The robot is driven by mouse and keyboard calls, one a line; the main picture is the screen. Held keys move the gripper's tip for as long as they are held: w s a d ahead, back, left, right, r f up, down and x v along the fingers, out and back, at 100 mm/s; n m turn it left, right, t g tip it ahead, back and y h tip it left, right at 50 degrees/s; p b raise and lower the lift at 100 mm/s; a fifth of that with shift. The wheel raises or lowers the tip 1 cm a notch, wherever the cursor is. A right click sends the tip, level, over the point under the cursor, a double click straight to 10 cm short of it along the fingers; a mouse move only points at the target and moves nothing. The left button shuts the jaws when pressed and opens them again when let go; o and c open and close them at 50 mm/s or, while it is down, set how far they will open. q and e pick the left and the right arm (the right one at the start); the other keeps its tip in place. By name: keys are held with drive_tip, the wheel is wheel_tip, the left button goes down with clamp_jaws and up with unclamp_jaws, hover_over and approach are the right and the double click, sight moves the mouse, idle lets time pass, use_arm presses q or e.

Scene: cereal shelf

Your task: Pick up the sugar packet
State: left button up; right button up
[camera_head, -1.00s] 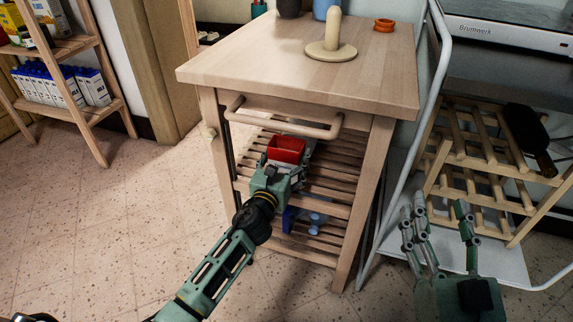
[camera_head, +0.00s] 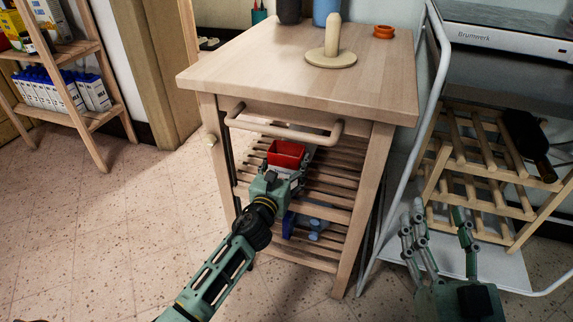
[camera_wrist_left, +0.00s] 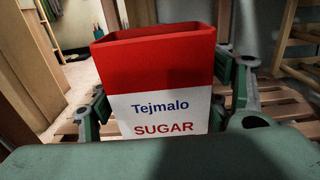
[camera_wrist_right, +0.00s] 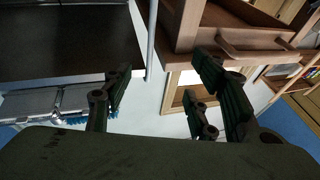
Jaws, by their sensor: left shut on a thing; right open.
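The sugar packet (camera_head: 286,153) is red on top and white below. In the left wrist view it (camera_wrist_left: 158,75) stands upright and reads "Tejmalo SUGAR". My left gripper (camera_head: 284,176) is shut on it, with fingers on both its sides, at the upper slatted shelf of the wooden cart. Whether the packet's bottom touches the slats is hidden. My right gripper (camera_head: 437,240) is open and empty at the lower right, in front of a wooden rack. Its spread fingers also show in the right wrist view (camera_wrist_right: 170,100).
The cart's top (camera_head: 290,65) and front rail (camera_head: 284,128) are above the packet. Blue items (camera_head: 305,225) sit on the lower shelf (camera_head: 300,245). A white metal frame (camera_head: 396,145) and wooden rack (camera_head: 490,165) stand to the right. Floor (camera_head: 110,225) at left is clear.

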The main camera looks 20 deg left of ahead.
use_arm(q)
wheel_tip(320, 180, up, 3)
drive_tip(key=shift+r+p, duration=0.1)
drive_tip(key=shift+p, duration=0.85)
drive_tip(key=shift+s+r, duration=0.1)
drive_tip(key=shift+r, duration=0.15)
drive_tip(key=shift+s+p, duration=0.45)
drive_tip(key=shift+s, duration=0.55)
drive_tip(key=p, duration=0.1)
approach(283, 161)
drive_tip(key=s, duration=0.3)
drive_tip(key=shift+s+a, duration=0.1)
drive_tip(key=shift+s, duration=0.8)
use_arm(e)
drive_tip(key=s+d+f+g+h, duration=0.1)
drive_tip(key=s+d+f+g, duration=0.1)
drive_tip(key=f+g, duration=0.3)
drive_tip(key=s+d+f+g+h, duration=0.2)
drive_tip(key=f+g, duration=0.3)
drive_tip(key=f, duration=0.8)
drive_tip(key=shift+s+g, duration=0.3)
drive_tip(key=shift+s, duration=0.55)
use_arm(q)
drive_tip(key=shift+s, duration=0.1)
